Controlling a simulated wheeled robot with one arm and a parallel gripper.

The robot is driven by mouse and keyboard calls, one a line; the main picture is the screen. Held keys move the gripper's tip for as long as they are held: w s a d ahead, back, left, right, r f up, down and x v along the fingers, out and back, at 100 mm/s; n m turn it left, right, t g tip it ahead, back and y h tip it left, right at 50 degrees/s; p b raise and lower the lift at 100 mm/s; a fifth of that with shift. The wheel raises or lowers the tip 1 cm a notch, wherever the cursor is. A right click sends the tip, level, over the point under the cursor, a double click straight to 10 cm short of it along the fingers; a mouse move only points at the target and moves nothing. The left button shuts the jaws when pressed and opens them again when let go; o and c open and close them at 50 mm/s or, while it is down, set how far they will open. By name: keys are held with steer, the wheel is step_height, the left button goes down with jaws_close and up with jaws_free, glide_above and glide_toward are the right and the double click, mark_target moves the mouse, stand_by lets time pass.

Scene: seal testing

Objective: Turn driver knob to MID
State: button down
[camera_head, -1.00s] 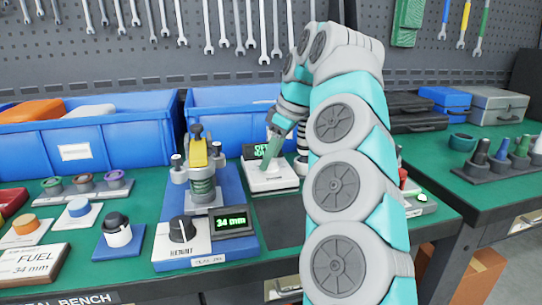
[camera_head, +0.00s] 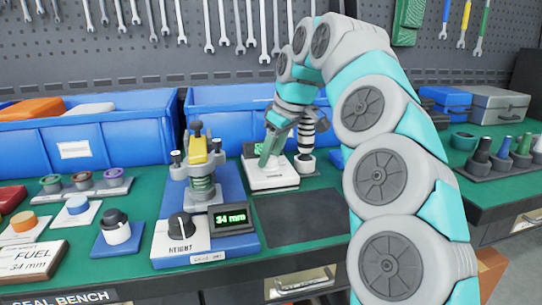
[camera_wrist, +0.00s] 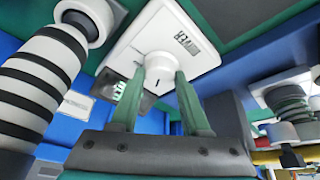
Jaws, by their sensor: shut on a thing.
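The driver unit (camera_head: 285,181) is a white box with a small display at its back, at the back middle of the green bench. In the wrist view its white round knob (camera_wrist: 158,70) carries a dark pointer mark, and part of a printed label shows on the face (camera_wrist: 187,42). My gripper (camera_head: 266,160) comes down onto the unit. In the wrist view its two green fingers (camera_wrist: 160,84) are closed around the knob, one on each side. The display (camera_wrist: 122,90) is tilted and partly hidden by a finger, and I cannot read it.
A black-and-white striped column (camera_head: 305,139) stands close right of the gripper. A blue fixture (camera_head: 236,246) with a HEIGHT knob and 34 mm display is at the left front. Blue bins (camera_head: 130,145) line the back. The dark mat (camera_head: 300,218) is clear.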

steer(key=m+h+b, duration=0.1)
steer(key=m+b, duration=0.1)
steer(key=m, duration=0.2)
steer(key=shift+f+t, duration=0.15)
steer(key=shift+t, duration=0.25)
steer(key=m+h+b, duration=0.1)
steer(key=m, duration=0.1)
steer(key=shift+m+t, duration=0.3)
steer(key=m+h, duration=0.1)
steer(key=m, duration=0.2)
steer(key=shift+a+h, duration=0.15)
steer(key=shift+h, duration=0.15)
steer(key=shift+a+r+m+h, duration=0.15)
steer(key=shift+m+h, duration=0.45)
steer(key=shift+m, duration=1.1)
steer(key=shift+c, duration=1.9)
jaws_free()
steer(key=shift+r, duration=0.15)
